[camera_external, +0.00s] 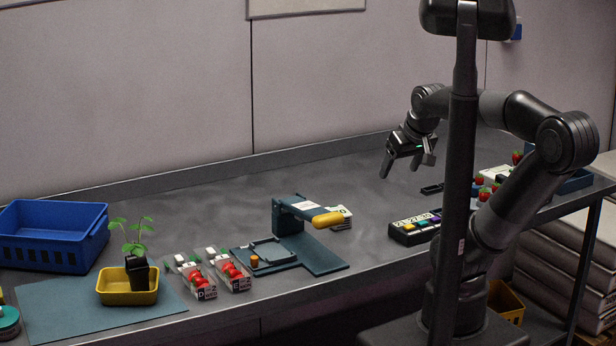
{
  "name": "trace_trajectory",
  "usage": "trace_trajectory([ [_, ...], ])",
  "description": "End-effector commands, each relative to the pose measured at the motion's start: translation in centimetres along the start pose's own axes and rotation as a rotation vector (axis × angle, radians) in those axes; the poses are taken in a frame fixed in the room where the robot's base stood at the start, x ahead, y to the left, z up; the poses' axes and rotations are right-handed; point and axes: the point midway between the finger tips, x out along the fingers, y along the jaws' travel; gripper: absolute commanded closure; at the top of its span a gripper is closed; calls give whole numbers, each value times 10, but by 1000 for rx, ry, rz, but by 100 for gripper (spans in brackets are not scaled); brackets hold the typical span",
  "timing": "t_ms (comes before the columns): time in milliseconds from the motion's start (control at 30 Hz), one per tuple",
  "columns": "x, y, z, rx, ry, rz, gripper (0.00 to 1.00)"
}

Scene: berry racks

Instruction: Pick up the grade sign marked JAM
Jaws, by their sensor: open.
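My gripper (407,164) is open and empty, raised above the rear right part of the grey bench, with its fingers pointing down. I cannot make out a sign reading JAM in this view. A small white card (342,217) with dark marks lies on the bench, partly behind a yellow-handled press, to the left of and lower than my gripper in the picture. Its marks are too small to read surely. My arm and column hide part of the bench at the right.
Left to right stand a blue crate (48,236), a yellow tray (128,297) with a potted seedling, clear boxes of red berries (232,274), the press (289,216) and a black box with coloured buttons (414,229). More berries (484,192) lie right. The rear bench is clear.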

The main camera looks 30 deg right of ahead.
Motion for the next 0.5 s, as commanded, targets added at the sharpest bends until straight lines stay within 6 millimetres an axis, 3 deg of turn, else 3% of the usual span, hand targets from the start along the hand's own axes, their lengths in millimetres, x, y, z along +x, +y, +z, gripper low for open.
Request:
trace_trajectory([
  [133,1,7,-16,115,-12,5,29],
  [267,6,24,-49,367,-33,17,29],
  [500,26,80,-116,947,-62,48,29],
])
